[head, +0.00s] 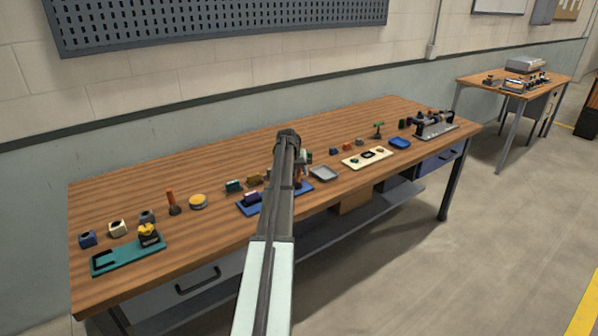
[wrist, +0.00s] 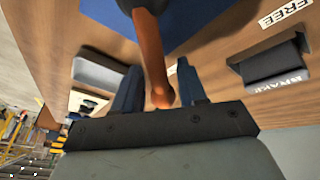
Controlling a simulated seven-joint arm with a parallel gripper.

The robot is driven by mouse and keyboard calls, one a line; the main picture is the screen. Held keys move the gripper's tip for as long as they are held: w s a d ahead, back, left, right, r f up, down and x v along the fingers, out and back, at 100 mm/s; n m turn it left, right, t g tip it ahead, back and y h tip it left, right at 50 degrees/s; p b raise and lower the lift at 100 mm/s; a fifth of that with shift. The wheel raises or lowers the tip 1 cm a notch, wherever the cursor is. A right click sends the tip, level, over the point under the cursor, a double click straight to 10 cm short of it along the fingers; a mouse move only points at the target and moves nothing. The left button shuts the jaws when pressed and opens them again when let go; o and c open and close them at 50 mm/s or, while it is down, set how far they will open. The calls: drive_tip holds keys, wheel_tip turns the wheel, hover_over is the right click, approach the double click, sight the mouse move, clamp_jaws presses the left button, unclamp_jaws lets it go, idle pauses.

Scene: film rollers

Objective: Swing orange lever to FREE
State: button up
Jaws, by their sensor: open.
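The orange lever (wrist: 150,50) shows in the wrist view, running from a dark hub (wrist: 140,4) at the top edge down to a rounded end. My gripper (wrist: 158,66) is open, with one blue-grey finger on each side of the lever. I cannot tell whether either finger touches it. A white FREE label (wrist: 285,13) is at the upper right, and a BRAKE label (wrist: 285,80) is on a dark block (wrist: 272,62) below it. In the head view my arm covers part of the blue base (head: 252,208), and the lever is not clear there.
The wooden bench (head: 120,195) holds several small items. A grey tray (head: 324,173) and a cream board (head: 366,157) lie right of my arm. A teal board (head: 120,260) is at the front left. A second table (head: 480,78) stands at the back right.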

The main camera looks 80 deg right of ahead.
clamp_jaws()
idle(0.4)
